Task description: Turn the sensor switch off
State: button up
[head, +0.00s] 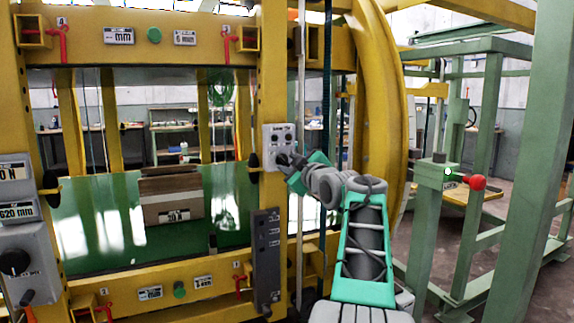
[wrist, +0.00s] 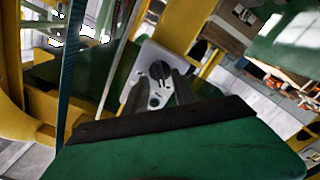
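A light grey switch box (head: 279,138) with dark round knobs is mounted on the yellow post in the head view. It also shows in the wrist view (wrist: 140,88), tilted, with one large dark rotary knob (wrist: 160,70) and a smaller one (wrist: 154,102) below it. I cannot read their labels or settings. My gripper (head: 284,158) is at the lower right edge of the box in the head view. In the wrist view its grey fingers (wrist: 184,88) reach up over the right side of the box, close to the knobs. Contact and finger gap are unclear.
A dark grey control strip (head: 267,262) stands below the box on the yellow frame (head: 160,278). A large yellow ring (head: 374,110) rises just right of my arm. A green stand with a red knob (head: 477,183) is further right.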

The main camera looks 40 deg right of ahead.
jog(key=v, duration=0.5)
jog(key=shift+s+a, duration=0.1)
jog(key=shift+s, duration=0.25)
jog(key=w+a+f+m+g+y+p, duration=0.1)
jog(key=a+f+g+p, duration=0.1)
jog(key=a+p, duration=0.35)
jog(key=w+a+f+m+g+y+p, duration=0.1)
jog(key=a+f+g+y+p, duration=0.1)
jog(key=a, duration=0.7)
jog(key=w+a+f+g+y+p, duration=0.1)
jog(key=a+f+g+p, duration=0.15)
jog(key=a, duration=0.45)
jog(key=s+a+f+m+g+p, duration=0.1)
jog(key=s+a+f+g+p, duration=0.1)
jog(key=s+a, duration=0.4)
jog(key=s+a+f+g+p, duration=0.3)
jog(key=s+a+f+p, duration=0.2)
jog(key=s, duration=0.3)
jog(key=s+a+f+m+g+y+p, duration=0.1)
jog(key=s+a+f+g+p, duration=0.1)
jog(key=s+a+f, duration=0.3)
jog(key=s+a+p, duration=0.1)
jog(key=s+a, duration=0.1)
jog(key=shift+s+a+f+m+g+p, duration=0.2)
jog(key=shift+s+a+m+g+p, duration=0.05)
jog(key=shift+s+m+g+p, duration=0.1)
